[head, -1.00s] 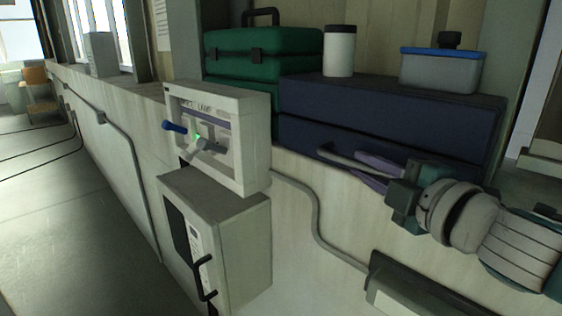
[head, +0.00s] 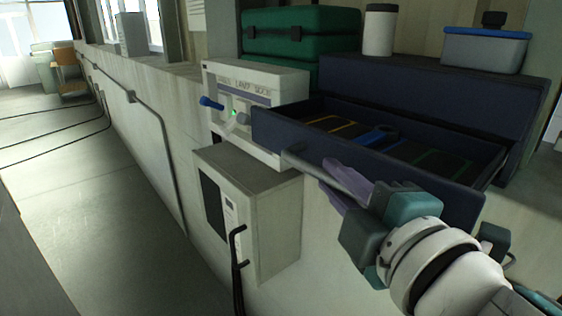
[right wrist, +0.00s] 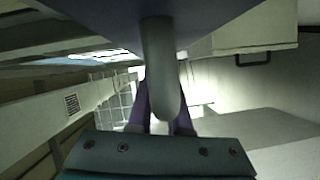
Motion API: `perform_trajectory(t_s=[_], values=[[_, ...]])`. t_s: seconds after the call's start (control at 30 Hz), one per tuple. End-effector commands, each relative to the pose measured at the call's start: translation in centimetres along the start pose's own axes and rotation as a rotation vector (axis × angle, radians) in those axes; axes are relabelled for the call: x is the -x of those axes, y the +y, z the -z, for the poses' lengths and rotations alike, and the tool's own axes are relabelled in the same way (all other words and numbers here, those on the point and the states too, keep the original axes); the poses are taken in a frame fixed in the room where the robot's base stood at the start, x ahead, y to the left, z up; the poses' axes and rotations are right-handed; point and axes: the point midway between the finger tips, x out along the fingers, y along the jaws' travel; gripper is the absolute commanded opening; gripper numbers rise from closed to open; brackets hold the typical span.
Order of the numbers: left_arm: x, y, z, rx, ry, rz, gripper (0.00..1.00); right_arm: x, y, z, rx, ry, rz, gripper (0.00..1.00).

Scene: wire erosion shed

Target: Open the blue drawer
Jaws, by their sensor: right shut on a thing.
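The blue drawer (head: 372,165) stands pulled well out of its dark blue cabinet (head: 432,90) in the head view. Its inside shows dark sections with coloured outlines and a blue item. A grey bar handle (head: 318,171) runs along its front. My right gripper (head: 348,184) has its purple fingers shut on the handle. In the right wrist view the handle (right wrist: 160,70) passes between the purple fingers (right wrist: 160,115), with the drawer's underside or front above. My left gripper is not in view.
On the cabinet stand a white jar with a dark lid (head: 380,33) and a grey box with a blue lid (head: 484,50). A green case (head: 300,33) is beside it. A panel with a blue lever (head: 262,82) and a grey box (head: 262,195) are left of the drawer.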

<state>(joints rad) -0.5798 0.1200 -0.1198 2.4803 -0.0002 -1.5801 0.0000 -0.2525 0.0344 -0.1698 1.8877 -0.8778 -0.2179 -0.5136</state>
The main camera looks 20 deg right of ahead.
Motion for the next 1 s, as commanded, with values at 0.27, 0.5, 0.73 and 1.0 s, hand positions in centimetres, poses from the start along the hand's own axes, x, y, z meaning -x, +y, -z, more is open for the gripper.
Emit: perform_trajectory(t_s=[0.27, 0.5, 0.73, 1.0], values=[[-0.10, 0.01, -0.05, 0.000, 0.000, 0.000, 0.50, 0.26, -0.08, 0.68, -0.001, 0.003, -0.001, 0.00], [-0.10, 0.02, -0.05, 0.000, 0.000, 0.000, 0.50, 0.26, -0.08, 0.68, -0.001, 0.003, -0.001, 0.00], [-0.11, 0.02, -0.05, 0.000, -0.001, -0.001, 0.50, 0.25, -0.09, 0.64, -0.001, 0.002, -0.001, 0.36], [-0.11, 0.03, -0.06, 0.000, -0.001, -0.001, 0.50, 0.24, -0.13, 0.61, 0.000, 0.001, 0.000, 0.47]])
